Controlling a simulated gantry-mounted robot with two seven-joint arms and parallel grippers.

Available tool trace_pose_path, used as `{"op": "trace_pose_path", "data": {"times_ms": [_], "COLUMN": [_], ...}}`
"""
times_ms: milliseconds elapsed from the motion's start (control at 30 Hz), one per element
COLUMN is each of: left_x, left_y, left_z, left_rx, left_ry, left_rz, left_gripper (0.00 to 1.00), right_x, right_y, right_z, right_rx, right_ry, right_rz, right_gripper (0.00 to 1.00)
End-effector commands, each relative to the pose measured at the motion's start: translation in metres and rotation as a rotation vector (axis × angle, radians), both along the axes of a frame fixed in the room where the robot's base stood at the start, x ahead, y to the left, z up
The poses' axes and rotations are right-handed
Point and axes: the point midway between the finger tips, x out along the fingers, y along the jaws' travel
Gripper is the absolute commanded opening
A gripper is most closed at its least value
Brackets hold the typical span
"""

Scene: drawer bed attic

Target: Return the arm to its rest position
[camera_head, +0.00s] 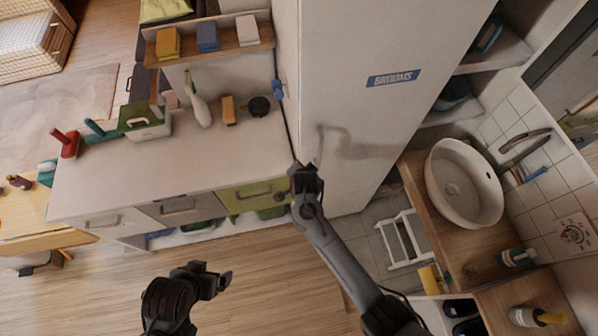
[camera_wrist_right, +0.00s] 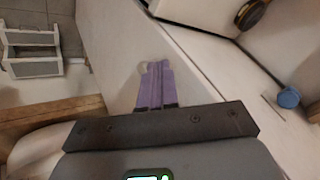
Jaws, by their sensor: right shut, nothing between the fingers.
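My right arm reaches in from the lower right in the head view. Its gripper (camera_head: 300,170) is at the corner between the green drawer front (camera_head: 255,193) and the tall white cabinet (camera_head: 365,95) labelled BROOMS. In the right wrist view the purple fingers (camera_wrist_right: 156,85) are together and hold nothing, in front of a pale flat surface. Whether they touch it I cannot tell. My left arm is folded at the bottom of the head view. Its gripper (camera_head: 222,280) is over the wooden floor, away from the furniture, and its fingers are too small to read.
The white counter (camera_head: 150,180) carries a caddy (camera_head: 146,122), a red bottle (camera_head: 68,143), a brush and a dark pot (camera_head: 259,106). A round sink (camera_head: 464,183) and a white stool (camera_head: 402,240) are at right. The floor (camera_head: 270,280) between my arms is clear.

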Motion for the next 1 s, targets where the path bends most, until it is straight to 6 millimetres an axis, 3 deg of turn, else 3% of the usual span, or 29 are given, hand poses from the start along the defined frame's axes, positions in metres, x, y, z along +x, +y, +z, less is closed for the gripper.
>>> {"op": "trace_pose_path", "data": {"times_ms": [100, 333, 467, 567, 667, 800, 900, 1000], "left_x": [0.001, 0.001, 0.001, 0.001, 0.001, 0.001, 0.001, 0.001], "left_y": [0.000, 0.000, 0.001, 0.001, 0.002, 0.003, 0.003, 0.003], "left_z": [0.003, 0.005, 0.006, 0.010, 0.017, 0.035, 0.051, 0.067], "left_rx": [-0.001, -0.001, 0.002, 0.006, 0.008, 0.012, 0.013, 0.012], "left_ry": [-0.004, -0.003, -0.003, -0.004, -0.003, -0.003, -0.004, -0.004], "left_rz": [0.001, 0.001, -0.001, -0.003, -0.005, -0.007, -0.007, -0.007], "left_gripper": [0.95, 0.95, 0.95, 0.95, 0.95, 0.95, 0.95, 0.95], "right_x": [-0.011, -0.023, -0.029, -0.042, -0.067, -0.129, -0.180, -0.228], "right_y": [0.006, 0.013, 0.014, 0.013, 0.004, -0.031, -0.064, -0.100], "right_z": [0.017, 0.034, 0.035, 0.024, 0.000, -0.036, -0.040, -0.021], "right_rx": [0.000, 0.000, 0.000, -0.003, -0.012, -0.009, 0.018, 0.021], "right_ry": [-0.001, 0.001, 0.008, 0.037, 0.093, 0.202, 0.265, 0.315], "right_rz": [0.001, 0.001, 0.000, -0.001, -0.008, -0.056, -0.071, -0.019], "right_gripper": [0.00, 0.00, 0.00, 0.00, 0.00, 0.00, 0.00, 0.00]}}
